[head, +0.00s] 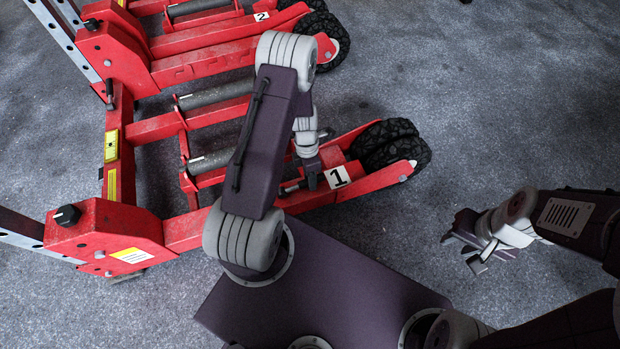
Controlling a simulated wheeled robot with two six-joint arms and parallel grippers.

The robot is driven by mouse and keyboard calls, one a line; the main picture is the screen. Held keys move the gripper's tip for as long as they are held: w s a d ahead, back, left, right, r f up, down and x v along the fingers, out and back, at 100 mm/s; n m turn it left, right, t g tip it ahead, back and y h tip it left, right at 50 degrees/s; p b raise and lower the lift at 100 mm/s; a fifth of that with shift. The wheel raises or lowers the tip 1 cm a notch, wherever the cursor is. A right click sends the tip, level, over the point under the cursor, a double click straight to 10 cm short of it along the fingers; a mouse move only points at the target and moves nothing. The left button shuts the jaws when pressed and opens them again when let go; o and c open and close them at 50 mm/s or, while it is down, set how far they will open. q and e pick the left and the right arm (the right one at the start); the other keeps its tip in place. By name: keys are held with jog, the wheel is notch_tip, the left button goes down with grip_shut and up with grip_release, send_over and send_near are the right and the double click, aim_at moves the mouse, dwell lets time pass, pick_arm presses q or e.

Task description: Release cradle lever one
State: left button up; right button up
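The red trolley jack's cradle one carries a white label "1" (337,177) on its near arm, beside black wheels. My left gripper (312,178) points down at this arm, just left of the label. Its fingertips are small and partly merged with the parts behind, so I cannot tell whether they are open or touching anything. A small metal rod (291,187) shows beside the fingertips; I cannot tell if it is the lever. My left arm hides part of the cradle. My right gripper (462,250) is open and empty over the floor at the right.
Cradle two, with label "2" (262,16), lies behind at the top. Grey rollers (215,95) span the red frame. A red housing with a black knob (67,215) stands at the left. The grey floor (500,90) is clear at the right.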

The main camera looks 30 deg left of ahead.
pick_arm(q)
grip_shut()
dwell(1.2)
